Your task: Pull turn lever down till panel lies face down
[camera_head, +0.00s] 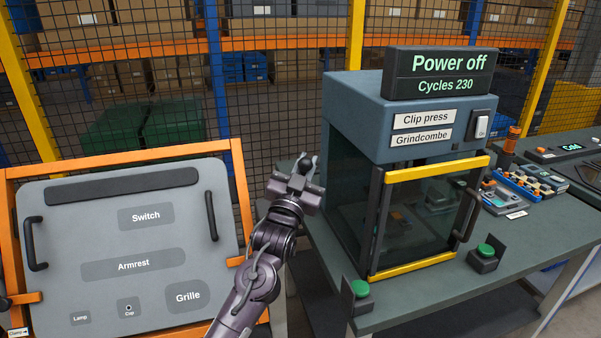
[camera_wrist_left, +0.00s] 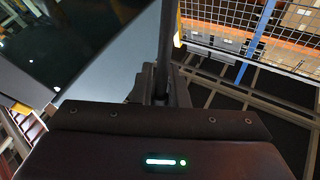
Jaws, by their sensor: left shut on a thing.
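The grey panel (camera_head: 70,225) sits in an orange frame (camera_head: 120,160) at the left of the head view. Its labelled face, with Switch, Armrest, Grille, Lamp and Cup fields, is towards me and leans back. My left gripper (camera_head: 301,172) is to the right of the frame, between it and the press. It is shut on a dark bar, which looks like the turn lever (camera_wrist_left: 165,45). In the left wrist view the bar rises from between the fingers (camera_wrist_left: 160,85). Where the lever joins the frame is hidden. My right gripper is in neither view.
The clip press (camera_head: 350,105), with a "Power off" display (camera_head: 440,72), stands on a green-grey bench (camera_head: 450,285) close to the right of my left arm. Green buttons (camera_head: 360,288) stand at its front. A mesh fence (camera_head: 285,90) and shelves are behind.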

